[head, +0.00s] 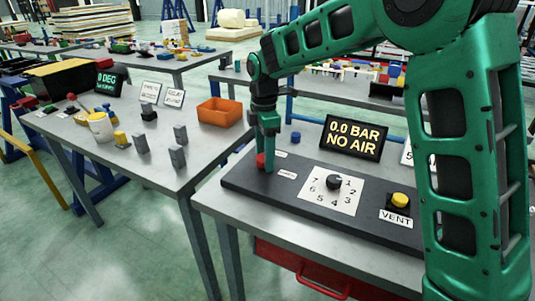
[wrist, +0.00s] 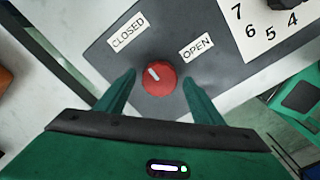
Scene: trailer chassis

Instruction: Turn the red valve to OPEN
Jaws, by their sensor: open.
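The red valve (wrist: 159,80) is a round knob on a dark panel. Its short white mark points up and left, towards the CLOSED label (wrist: 128,37) rather than the OPEN label (wrist: 197,47). In the head view the red valve (head: 260,161) shows at the panel's left end, partly hidden by my gripper (head: 268,165). In the wrist view my gripper (wrist: 158,83) is open, with one green finger on each side of the valve and a gap at both sides. The display (head: 353,138) reads "0.0 BAR NO AIR".
The dark panel (head: 240,184) also carries a black numbered dial (head: 334,182) and a yellow VENT button (head: 400,200). A table to the left holds an orange bin (head: 220,112), a white cup (head: 100,126) and grey blocks. A floor gap separates the tables.

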